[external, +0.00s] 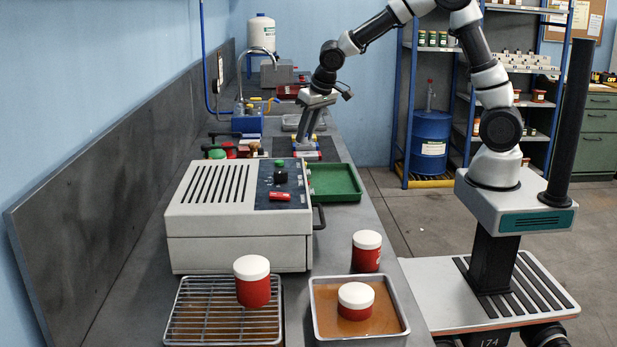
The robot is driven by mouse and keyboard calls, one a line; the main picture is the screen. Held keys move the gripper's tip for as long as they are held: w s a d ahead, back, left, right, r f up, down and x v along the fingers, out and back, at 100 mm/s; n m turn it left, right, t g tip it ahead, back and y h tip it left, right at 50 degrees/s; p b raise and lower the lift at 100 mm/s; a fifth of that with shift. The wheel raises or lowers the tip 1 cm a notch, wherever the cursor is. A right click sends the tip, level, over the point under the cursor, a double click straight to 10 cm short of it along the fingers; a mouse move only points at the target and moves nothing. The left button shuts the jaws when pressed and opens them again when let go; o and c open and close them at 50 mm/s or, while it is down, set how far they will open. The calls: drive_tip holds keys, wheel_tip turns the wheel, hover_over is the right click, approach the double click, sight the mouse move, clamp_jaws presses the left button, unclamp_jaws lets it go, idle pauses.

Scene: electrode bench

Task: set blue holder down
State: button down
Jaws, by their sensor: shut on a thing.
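My gripper (306,138) points down over the far part of the bench, behind the beige oven-like box. It is shut on a small blue holder (296,143), which is partly hidden by the fingers. Red and pale parts show with the blue there. The holder is low over a dark mat (342,148) on the bench; at this size I cannot tell whether it touches the mat.
The beige box (205,246) stands nearer, with a green tray (336,180) to its right. Red jars with white lids (253,288) stand at the front by a wire rack (190,325) and metal tray (395,318). A blue box (247,125) and colored items lie left.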

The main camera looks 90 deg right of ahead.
drive_tip(key=r, duration=0.3)
drive_tip(key=shift+a, duration=0.25)
drive_tip(key=s+a+n+t+y+b, duration=0.15)
drive_tip(key=s+a+b, duration=0.35)
drive_tip(key=a, duration=1)
drive_tip(key=s+a+n+g+b, duration=0.1)
drive_tip(key=s+a+n+b, duration=0.35)
drive_tip(key=a, duration=1.15)
drive_tip(key=shift+m, duration=0.7)
drive_tip(key=f, duration=0.3)
drive_tip(key=s+f, duration=0.1)
drive_tip(key=f, duration=0.7)
drive_tip(key=shift+s+d+f, duration=0.1)
drive_tip(key=shift+s+d, duration=0.25)
drive_tip(key=shift+d, duration=0.05)
drive_tip(key=shift+t, duration=0.25)
drive_tip(key=shift+f+b, duration=0.6)
drive_tip(key=shift+f, duration=1.55)
drive_tip(key=shift+f, duration=0.15)
drive_tip(key=c, duration=2)
unclamp_jaws()
drive_tip(key=shift+b, duration=0.3)
drive_tip(key=o, duration=0.4)
